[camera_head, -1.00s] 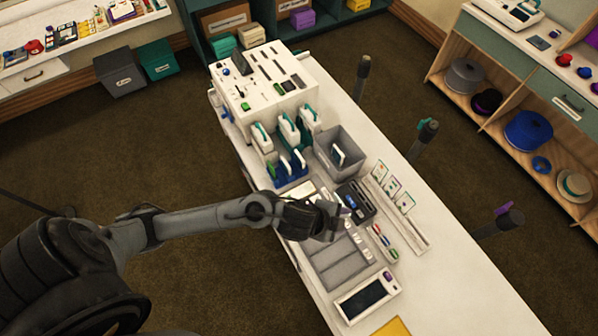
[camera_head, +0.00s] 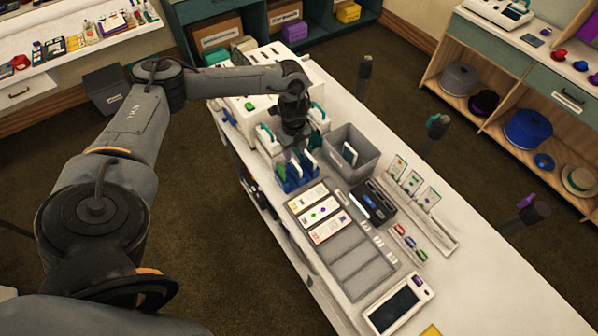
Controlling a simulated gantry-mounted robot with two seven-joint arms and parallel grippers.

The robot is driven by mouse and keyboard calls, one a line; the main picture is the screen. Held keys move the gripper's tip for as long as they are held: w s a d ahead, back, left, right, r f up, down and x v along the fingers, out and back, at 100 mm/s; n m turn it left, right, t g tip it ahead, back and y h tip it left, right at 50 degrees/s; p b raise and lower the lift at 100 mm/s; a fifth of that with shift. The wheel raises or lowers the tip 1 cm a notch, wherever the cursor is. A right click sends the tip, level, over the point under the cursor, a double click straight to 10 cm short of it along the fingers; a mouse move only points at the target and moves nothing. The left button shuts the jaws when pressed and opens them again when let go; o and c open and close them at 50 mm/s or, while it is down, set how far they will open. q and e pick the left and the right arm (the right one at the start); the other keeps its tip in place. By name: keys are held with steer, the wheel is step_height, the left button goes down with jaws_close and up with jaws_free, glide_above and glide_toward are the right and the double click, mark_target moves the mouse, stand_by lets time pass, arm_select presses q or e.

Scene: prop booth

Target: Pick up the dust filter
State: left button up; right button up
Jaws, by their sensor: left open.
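I cannot tell for sure which thing is the dust filter. A blue rack (camera_head: 290,184) on the white table holds several thin upright panels, one with a green edge. A grey bin (camera_head: 341,168) to its right holds a thin white-and-teal panel (camera_head: 349,153). My left gripper (camera_head: 297,153) is open and points down, just above or behind the blue rack. Its fingers are dark and small here, and it hides part of the rack and of the white-and-teal handled units (camera_head: 268,139) behind. My right gripper is not in view.
A compartmented grey tray (camera_head: 360,271) holds several cards at its far end. A black device (camera_head: 373,202), a card rack (camera_head: 438,233) and a screen device (camera_head: 397,304) stand on the table. A white box (camera_head: 259,83) stands at the far end, partly behind my arm.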

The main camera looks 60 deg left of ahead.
mark_target(296, 164)
arm_select(q)
steer(key=shift+w+a+f, duration=0.1)
steer(key=shift+w+f, duration=0.1)
steer(key=shift+f, duration=1.8)
steer(key=shift+w+a+f, duration=0.1)
steer(key=shift+w+f, duration=0.05)
steer(key=shift+f, duration=2.55)
steer(key=c, duration=0.7)
